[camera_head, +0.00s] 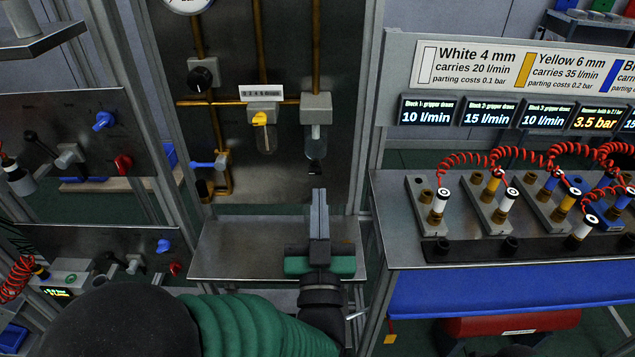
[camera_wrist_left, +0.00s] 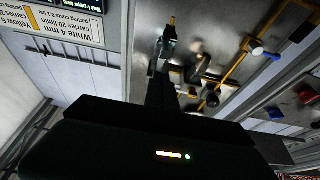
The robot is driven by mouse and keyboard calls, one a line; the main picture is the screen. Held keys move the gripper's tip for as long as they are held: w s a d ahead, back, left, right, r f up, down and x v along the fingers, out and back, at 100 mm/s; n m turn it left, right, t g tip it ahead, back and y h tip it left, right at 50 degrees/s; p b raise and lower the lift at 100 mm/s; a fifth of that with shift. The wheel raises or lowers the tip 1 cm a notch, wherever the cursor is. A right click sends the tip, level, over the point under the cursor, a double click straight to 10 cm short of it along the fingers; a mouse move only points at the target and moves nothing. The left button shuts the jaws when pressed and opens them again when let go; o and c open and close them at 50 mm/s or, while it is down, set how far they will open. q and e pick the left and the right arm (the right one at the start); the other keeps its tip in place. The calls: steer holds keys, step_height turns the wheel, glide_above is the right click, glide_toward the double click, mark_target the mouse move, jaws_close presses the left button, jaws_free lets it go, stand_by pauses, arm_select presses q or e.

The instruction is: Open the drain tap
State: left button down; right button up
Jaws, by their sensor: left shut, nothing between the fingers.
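A separator (camera_head: 316,107) with a clear bowl hangs on the steel panel, with a small black fitting (camera_head: 315,167) at its lower end; this looks like the drain tap. My left gripper (camera_head: 319,194) points up just below that fitting, shut and empty. I cannot tell whether the fingertips touch it. In the left wrist view the shut fingers (camera_wrist_left: 153,70) reach towards the separator (camera_wrist_left: 168,42), which looks dark there. A valve with a blue lever (camera_head: 205,164) sits lower left on the panel; it also shows in the left wrist view (camera_wrist_left: 264,53). My right gripper is not in view.
A yellow-tagged unit (camera_head: 262,119) hangs left of the separator, near a black knob (camera_head: 203,75). A steel shelf (camera_head: 225,250) lies below. A bench (camera_head: 400,225) with red coiled hoses and fittings stands right, beyond a frame post (camera_head: 371,120).

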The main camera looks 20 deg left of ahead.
mark_target(321, 158)
arm_select(q)
steer(key=x, duration=0.3)
steer(key=p+x, duration=0.1)
steer(key=x, duration=0.6)
steer(key=shift+d+r+p, duration=0.15)
steer(key=shift+d+p, duration=0.2)
steer(key=shift+d, duration=0.05)
step_height(321, 158, down, 3)
steer(key=shift+s+a+f+b, duration=0.15)
steer(key=shift+f+b, duration=0.05)
steer(key=shift+b, duration=0.15)
steer(key=shift+f, duration=0.55)
steer(key=shift+d, duration=0.25)
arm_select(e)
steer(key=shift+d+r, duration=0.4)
